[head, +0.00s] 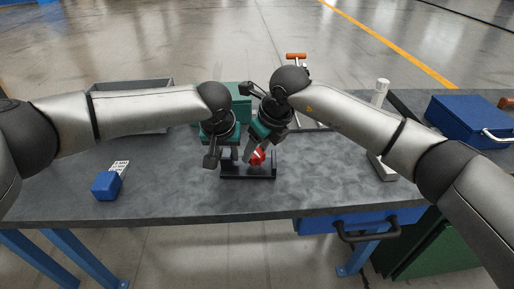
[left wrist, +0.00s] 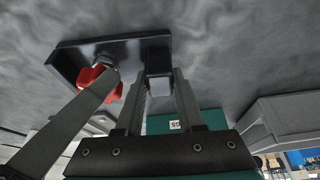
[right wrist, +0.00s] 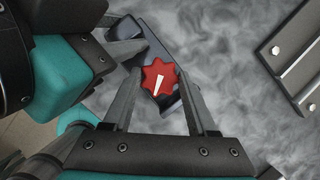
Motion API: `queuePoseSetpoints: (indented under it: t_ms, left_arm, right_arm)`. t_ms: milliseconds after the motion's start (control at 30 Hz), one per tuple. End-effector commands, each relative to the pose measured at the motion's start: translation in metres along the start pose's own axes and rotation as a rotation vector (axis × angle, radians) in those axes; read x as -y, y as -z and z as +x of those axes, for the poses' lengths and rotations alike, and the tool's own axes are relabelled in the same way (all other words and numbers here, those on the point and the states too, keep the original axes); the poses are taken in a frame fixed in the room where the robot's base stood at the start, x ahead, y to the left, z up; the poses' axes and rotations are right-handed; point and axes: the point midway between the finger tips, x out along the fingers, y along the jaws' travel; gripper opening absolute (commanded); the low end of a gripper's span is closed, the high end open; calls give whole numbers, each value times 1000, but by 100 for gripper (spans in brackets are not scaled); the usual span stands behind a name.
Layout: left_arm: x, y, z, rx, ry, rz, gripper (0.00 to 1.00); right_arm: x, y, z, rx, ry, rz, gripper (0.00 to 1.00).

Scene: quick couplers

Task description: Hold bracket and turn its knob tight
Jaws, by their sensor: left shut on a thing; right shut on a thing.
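The dark bracket (head: 262,178) lies on the grey bench in front of me. The red knob (head: 257,157) sits at its right part; it shows as a red star shape with a white mark in the right wrist view (right wrist: 160,77). My left gripper (left wrist: 159,75) is shut on the upright part of the bracket (left wrist: 120,50). My right gripper (right wrist: 160,90) is shut on the red knob, one finger on each side. In the left wrist view a finger of the right gripper reaches the knob (left wrist: 100,82). The arms hide part of the bracket in the head view.
A blue block (head: 106,186) lies at the left, by a white printed card (head: 120,166). A grey tray (head: 130,88) stands at the back left. A blue toolbox (head: 468,122) is at the right. The front middle of the bench is clear.

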Motion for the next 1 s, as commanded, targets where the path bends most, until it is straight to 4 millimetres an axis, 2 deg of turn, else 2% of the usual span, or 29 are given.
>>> queuePoseSetpoints:
  t_ms: [667, 700, 933, 1000]
  left_arm:
    - [4, -2, 3, 5, 8, -5, 0]
    - [4, -2, 3, 5, 8, -5, 0]
    - [3, -2, 3, 5, 8, -3, 0]
    - [3, -2, 3, 5, 8, -2, 0]
  right_arm:
    - [-1, 0, 0, -1, 22, 61, 2]
    - [-1, 0, 0, -1, 22, 61, 60]
    - [-1, 0, 0, 0, 22, 60, 86]
    - [-1, 0, 0, 0, 23, 60, 88]
